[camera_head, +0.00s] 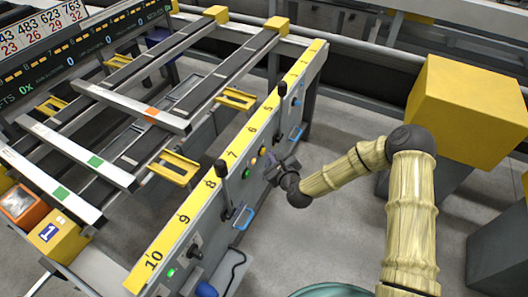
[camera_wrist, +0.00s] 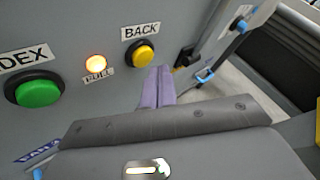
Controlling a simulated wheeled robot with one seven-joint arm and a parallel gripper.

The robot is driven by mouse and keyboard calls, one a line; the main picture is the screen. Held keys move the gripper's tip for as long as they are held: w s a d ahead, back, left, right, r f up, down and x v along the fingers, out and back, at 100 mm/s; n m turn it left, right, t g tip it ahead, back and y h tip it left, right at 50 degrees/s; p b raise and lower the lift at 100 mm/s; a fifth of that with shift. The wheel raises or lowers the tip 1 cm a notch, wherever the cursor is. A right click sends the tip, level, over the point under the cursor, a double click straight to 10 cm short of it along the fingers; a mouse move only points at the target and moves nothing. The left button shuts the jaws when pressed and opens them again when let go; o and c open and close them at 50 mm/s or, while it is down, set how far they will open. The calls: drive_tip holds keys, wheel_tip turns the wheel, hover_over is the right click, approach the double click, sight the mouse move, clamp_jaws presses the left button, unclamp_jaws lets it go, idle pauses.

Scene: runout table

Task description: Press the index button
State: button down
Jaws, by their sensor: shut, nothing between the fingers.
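The green index button (camera_wrist: 39,91) shows at the left of the wrist view, under a label partly cut off to "DEX". In the head view it is a small green spot (camera_head: 248,172) on the panel's side. My gripper (camera_wrist: 158,76) is shut and empty, its purple-grey fingertips in front of the panel below the yellow BACK button (camera_wrist: 144,54), to the right of the green button. In the head view my gripper (camera_head: 270,166) is close to the panel beside the buttons. I cannot tell whether it touches the panel.
A lit lamp (camera_wrist: 95,64) labelled FULL sits between the two buttons. Black levers (camera_head: 222,172) and blue handles (camera_head: 243,217) stick out of the panel. A yellow block (camera_head: 465,110) stands at the right. The floor in front of the panel is open.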

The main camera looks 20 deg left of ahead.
drive_tip(key=shift+a, duration=0.1)
drive_tip(key=shift+a, duration=0.3)
drive_tip(key=shift+a, duration=0.5)
idle(1.0)
drive_tip(key=shift+d, duration=0.9)
drive_tip(key=d, duration=0.5)
drive_tip(key=shift+s, duration=0.25)
idle(0.8)
